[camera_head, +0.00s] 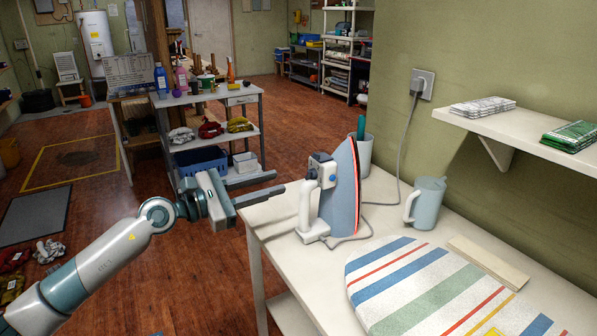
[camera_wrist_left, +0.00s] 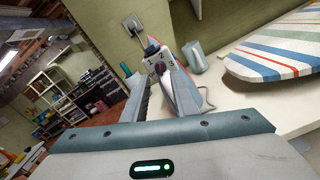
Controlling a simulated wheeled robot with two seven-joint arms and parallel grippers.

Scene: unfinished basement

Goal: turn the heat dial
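The iron (camera_head: 342,188) stands upright on its heel at the near left end of the white table (camera_head: 385,215), its soleplate facing right. Its heat dial is on a grey housing (camera_head: 324,168) at the upper left side. My left gripper (camera_head: 279,181) is just left of the iron, apart from the dial. In the left wrist view its fingers (camera_wrist_left: 157,80) are open with an empty gap, pointing towards the housing. My right gripper is not in view.
A striped ironing board (camera_head: 440,290) lies at the table's front, with a blue-grey mug (camera_head: 426,203) behind. A cup (camera_head: 364,155) stands behind the iron. The power cord (camera_head: 408,140) runs to the wall socket (camera_head: 422,84). A shelf (camera_head: 500,128) juts out at right.

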